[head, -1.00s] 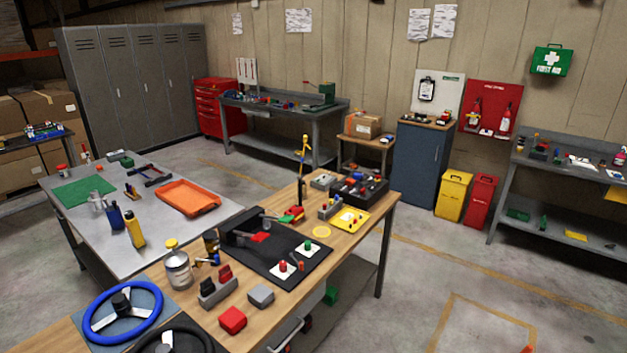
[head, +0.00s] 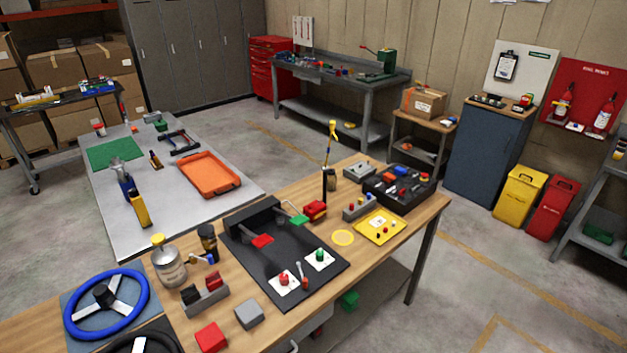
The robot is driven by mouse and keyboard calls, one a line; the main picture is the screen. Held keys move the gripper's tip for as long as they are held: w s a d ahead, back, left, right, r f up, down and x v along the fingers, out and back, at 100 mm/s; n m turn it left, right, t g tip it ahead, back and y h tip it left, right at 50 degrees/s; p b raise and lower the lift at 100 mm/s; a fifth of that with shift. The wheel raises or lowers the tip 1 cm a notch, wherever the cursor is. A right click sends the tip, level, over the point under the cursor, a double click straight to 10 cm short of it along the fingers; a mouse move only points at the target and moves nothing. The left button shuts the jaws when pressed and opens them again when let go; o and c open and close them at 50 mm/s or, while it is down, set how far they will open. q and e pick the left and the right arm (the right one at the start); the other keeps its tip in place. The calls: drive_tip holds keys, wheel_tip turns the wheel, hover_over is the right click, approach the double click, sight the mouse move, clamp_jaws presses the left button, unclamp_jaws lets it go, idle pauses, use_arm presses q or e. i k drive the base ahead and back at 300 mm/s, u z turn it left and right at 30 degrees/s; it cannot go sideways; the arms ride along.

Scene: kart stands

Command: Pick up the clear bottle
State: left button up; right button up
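A grey, see-through-looking bottle (head: 117,165) stands on the metal-topped table at the left. It is small and partly covered by the blue bottle (head: 128,186) in front of it, and a yellow bottle (head: 138,208) stands nearer. I cannot tell for sure which of the two is the clear bottle. Neither of my grippers is in view.
The wooden bench (head: 262,325) fills the front, with a blue steering wheel (head: 106,303), a black mat (head: 300,262) and a dark cup-like item (head: 207,238). The metal table (head: 150,237) also holds an orange tray (head: 209,176) and green mat (head: 115,152). Open floor lies at the right.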

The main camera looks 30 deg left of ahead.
sight(332, 175)
drive_tip(key=u, duration=0.75)
